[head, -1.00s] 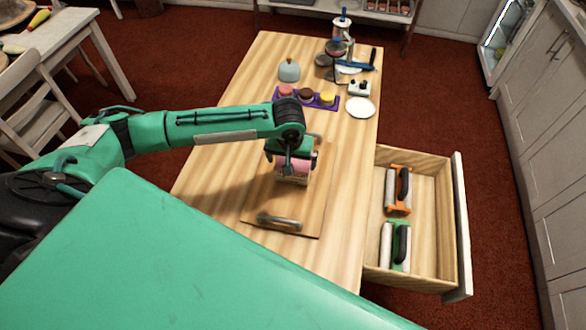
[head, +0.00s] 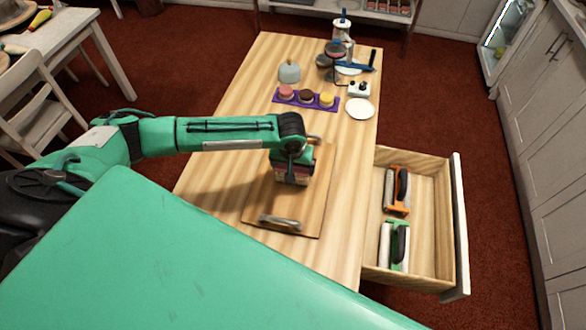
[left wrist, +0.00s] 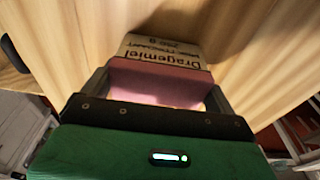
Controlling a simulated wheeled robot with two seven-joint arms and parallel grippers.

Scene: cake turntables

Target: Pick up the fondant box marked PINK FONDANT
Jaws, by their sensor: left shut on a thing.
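The fondant box (head: 292,181) is on or just over the wooden board (head: 257,200), mostly hidden under my left gripper (head: 292,176) in the head view. In the left wrist view the box (left wrist: 160,80) has a pink part and a pale part with dark lettering. The lettering reads something like "Dragemiel"; I cannot make out PINK FONDANT. My left gripper (left wrist: 161,97) is shut on the pink part, one finger on each side. Whether the box touches the board I cannot tell. My right gripper is not in view.
A metal handle (head: 280,223) stands on the board's near end. The open drawer (head: 428,235) at right holds an orange tool (head: 397,190) and a green tool (head: 394,245). A purple tray (head: 316,103) with three round pieces, a white plate (head: 360,109) and a grey-blue dome (head: 289,71) stand farther back.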

